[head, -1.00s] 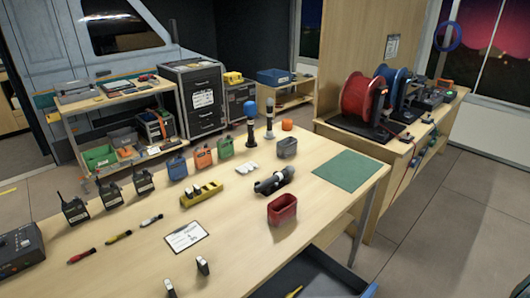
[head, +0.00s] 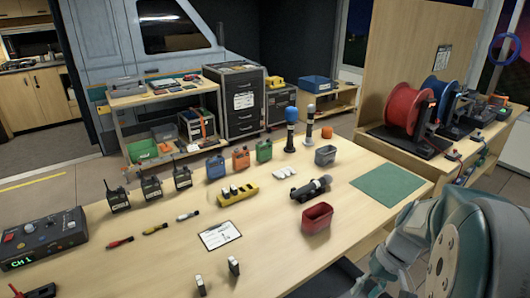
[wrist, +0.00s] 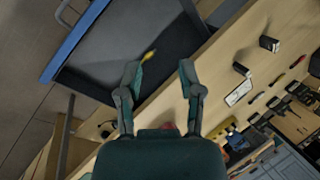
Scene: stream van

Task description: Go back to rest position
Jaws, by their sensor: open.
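My gripper (wrist: 160,75) is open in the wrist view, with nothing between its two green-grey fingers. It hangs above an open drawer (wrist: 65,52) with a blue edge and dark inside, next to the table's edge. A small yellow thing (wrist: 149,55) lies in the drawer, close to the fingertips in the picture. In the head view, a grey-green part of my arm (head: 415,240) fills the lower right corner and hides part of the table front; the fingers do not show there.
The wooden table (head: 130,270) holds radios (head: 151,188), a red bin (head: 317,217), a grey bin (head: 325,154), a microphone (head: 312,188), a yellow battery holder (head: 238,195) and a green mat (head: 388,184). Cable reels (head: 405,105) stand on a bench at right. Floor is clear at far left.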

